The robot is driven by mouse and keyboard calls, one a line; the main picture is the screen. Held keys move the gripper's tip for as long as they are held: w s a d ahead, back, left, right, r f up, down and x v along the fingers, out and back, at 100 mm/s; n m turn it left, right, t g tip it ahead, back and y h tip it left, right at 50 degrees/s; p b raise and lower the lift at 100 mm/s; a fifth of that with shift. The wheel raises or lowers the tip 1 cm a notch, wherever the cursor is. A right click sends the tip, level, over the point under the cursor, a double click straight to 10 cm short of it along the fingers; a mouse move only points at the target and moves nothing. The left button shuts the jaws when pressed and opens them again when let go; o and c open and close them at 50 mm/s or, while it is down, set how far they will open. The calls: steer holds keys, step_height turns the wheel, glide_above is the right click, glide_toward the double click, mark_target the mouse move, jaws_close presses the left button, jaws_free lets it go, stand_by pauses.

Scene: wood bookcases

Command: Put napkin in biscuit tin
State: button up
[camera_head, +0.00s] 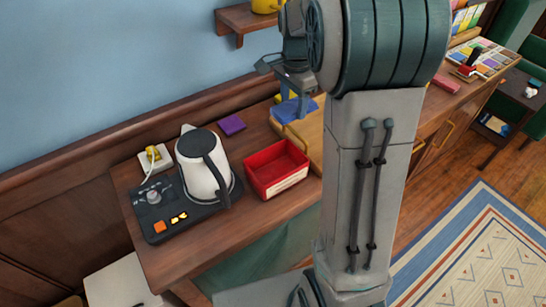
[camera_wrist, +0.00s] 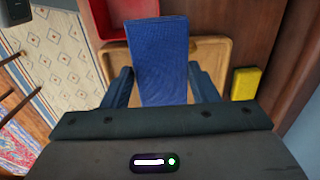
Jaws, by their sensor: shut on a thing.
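The napkin, a blue cloth-like piece, hangs below my gripper (camera_head: 288,84) in the head view (camera_head: 292,109). In the wrist view the blue napkin (camera_wrist: 162,55) lies between the two fingers of my gripper (camera_wrist: 160,76), which is shut on it. The biscuit tin looks to be the open red box (camera_head: 250,179) on the wooden counter, left of and nearer than my gripper in the head view. Its visible inside looks empty. In the wrist view part of the red tin (camera_wrist: 116,12) shows at the top. The napkin is outside the tin, above a wooden tray (camera_head: 313,130).
A kettle (camera_head: 197,170) stands on a dark base left of the tin. A purple item (camera_head: 231,125) lies behind the tin. A yellow block (camera_wrist: 245,83) sits right of the tray in the wrist view. A wall shelf (camera_head: 236,20) is above the counter.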

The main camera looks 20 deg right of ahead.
steer(key=s+a+f, duration=0.2)
steer(key=f, duration=0.1)
steer(key=s+a+f, duration=0.2)
steer(key=s+f, duration=0.1)
steer(key=s+a+f, duration=0.2)
steer(key=a+f, duration=0.1)
steer(key=f, duration=0.1)
steer(key=shift+s, duration=0.25)
steer(key=shift+f, duration=0.65)
steer(key=o, duration=0.7)
steer(key=shift+r, duration=0.1)
